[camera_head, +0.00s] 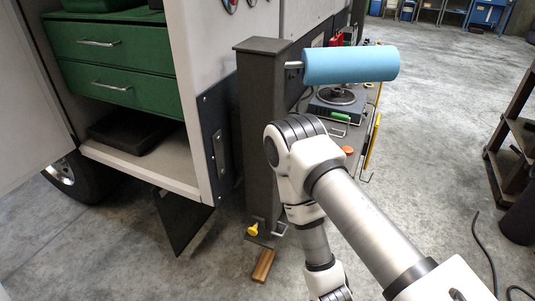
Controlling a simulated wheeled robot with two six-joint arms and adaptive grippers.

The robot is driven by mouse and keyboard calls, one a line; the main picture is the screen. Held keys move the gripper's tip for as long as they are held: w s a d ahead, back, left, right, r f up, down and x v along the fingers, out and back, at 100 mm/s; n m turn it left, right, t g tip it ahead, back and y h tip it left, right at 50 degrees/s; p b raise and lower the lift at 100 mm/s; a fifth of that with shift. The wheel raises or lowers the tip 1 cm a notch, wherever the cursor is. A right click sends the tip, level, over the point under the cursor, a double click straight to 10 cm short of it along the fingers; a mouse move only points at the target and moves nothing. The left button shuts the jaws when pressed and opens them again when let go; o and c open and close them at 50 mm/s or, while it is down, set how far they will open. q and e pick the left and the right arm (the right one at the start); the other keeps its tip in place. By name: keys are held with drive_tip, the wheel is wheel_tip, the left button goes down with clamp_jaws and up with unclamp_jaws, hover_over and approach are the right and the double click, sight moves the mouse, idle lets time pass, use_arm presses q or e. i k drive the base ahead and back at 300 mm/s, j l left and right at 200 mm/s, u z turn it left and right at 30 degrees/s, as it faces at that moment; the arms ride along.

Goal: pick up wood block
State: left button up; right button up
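A small brown wood block (263,266) lies on the concrete floor, near the foot of a dark square post (262,150). Its upper faces show and nothing covers it. One white and grey arm of mine comes in from the lower right and bends down to the bottom edge, to the right of the block. Its gripper is out of the picture, so I cannot see whether it is open or shut. My other arm and gripper do not show either.
A blue roll (350,65) sticks out from the post's top. A yellow knob (252,231) is low on the post. Green drawers (110,65) sit in the vehicle body at left. A workbench with tools is behind my arm. The floor left of the block is clear.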

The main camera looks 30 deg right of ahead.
sight(260, 274)
drive_tip(key=z, duration=0.85)
drive_tip(key=i+l+u, duration=0.1)
drive_tip(key=i+l, duration=0.15)
drive_tip(key=i+l+u, duration=0.1)
drive_tip(key=l, duration=0.4)
drive_tip(key=i+l+u, duration=0.1)
drive_tip(key=i+l, duration=0.25)
drive_tip(key=i+l+u, duration=0.1)
drive_tip(key=l, duration=0.35)
drive_tip(key=i, duration=0.05)
